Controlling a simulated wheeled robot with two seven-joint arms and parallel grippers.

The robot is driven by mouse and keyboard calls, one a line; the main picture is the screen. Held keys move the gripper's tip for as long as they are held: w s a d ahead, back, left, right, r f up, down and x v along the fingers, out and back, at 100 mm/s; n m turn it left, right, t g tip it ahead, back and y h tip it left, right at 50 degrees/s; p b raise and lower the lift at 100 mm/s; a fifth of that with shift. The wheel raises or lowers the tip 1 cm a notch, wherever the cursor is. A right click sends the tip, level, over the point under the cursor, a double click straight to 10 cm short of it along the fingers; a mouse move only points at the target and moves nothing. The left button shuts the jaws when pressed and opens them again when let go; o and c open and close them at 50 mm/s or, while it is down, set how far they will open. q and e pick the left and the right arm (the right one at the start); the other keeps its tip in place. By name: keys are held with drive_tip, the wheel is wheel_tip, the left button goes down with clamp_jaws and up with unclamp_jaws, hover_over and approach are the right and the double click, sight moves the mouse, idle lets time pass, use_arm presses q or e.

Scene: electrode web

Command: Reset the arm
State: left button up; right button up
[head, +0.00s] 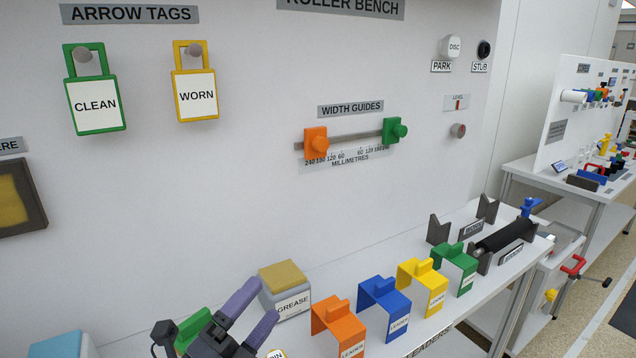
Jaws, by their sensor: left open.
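My left gripper (260,302) shows at the bottom of the head view, left of centre. Its two purple fingers are spread apart, with nothing seen between them. It is above the near left part of the bench (130,338), close to the grease box (292,301). A green object (192,328) is partly hidden behind its body. My right gripper is not in view.
Orange (338,328), blue (384,304), yellow (424,283) and green (455,264) leader blocks stand in a row right of the gripper. A black roller (506,235) lies farther right.

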use_arm(q)
drive_tip(key=s+a+f+n+g+y, duration=0.3)
drive_tip(key=a+f+n+y, duration=0.3)
drive_tip(key=n, duration=0.4)
drive_tip(key=s+a+f+n+g+y, duration=0.2)
drive_tip(key=s+a+f+n+y, duration=0.15)
drive_tip(key=f+n+y, duration=0.6)
drive_tip(key=s+d+f+n+g+h, duration=0.1)
drive_tip(key=s+f+n+g, duration=0.1)
drive_tip(key=s+f+g, duration=0.45)
drive_tip(key=s+d+f+n+g+h, duration=0.1)
drive_tip(key=s+f+n+g+h, duration=0.2)
drive_tip(key=s, duration=0.6)
drive_tip(key=s+f+m+g+y, duration=0.1)
drive_tip(key=s+f, duration=0.1)
drive_tip(key=f, duration=0.7)
drive_tip(key=s+f+g, duration=0.1)
drive_tip(key=s+f, duration=0.1)
drive_tip(key=f, duration=0.6)
drive_tip(key=s+a+f, duration=0.3)
drive_tip(key=s+f, duration=0.6)
drive_tip(key=s, duration=0.3)
drive_tip(key=shift+a+g, duration=0.25)
drive_tip(key=shift+g, duration=0.2)
drive_tip(key=shift+m+y, duration=0.25)
